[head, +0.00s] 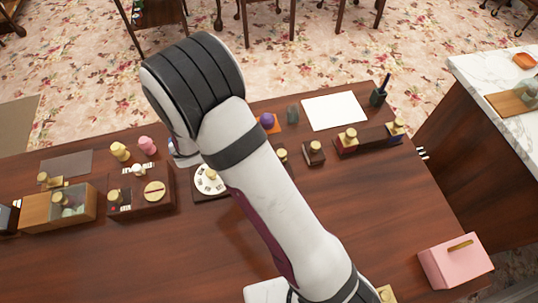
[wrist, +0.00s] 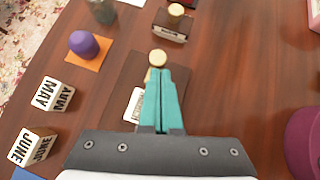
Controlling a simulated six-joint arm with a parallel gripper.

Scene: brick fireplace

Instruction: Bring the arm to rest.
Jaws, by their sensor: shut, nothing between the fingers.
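My gripper (wrist: 162,75) has two teal fingers lying together, shut and empty. In the wrist view they point over a dark brown board (wrist: 128,72) with a gold knob (wrist: 157,58) and a white label (wrist: 139,100) on it. Whether the fingertips touch the knob or hover over it I cannot tell. In the head view my white and black arm reaches over the wooden table (head: 390,210), and the gripper is hidden behind it.
A purple ball (wrist: 83,43) on an orange square and month blocks (wrist: 53,95) lie left of the fingers. A small knobbed box (wrist: 173,22) stands beyond. The head view shows a pink box (head: 455,262) at right and knobbed boxes (head: 140,190) at left. The table's right-centre is clear.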

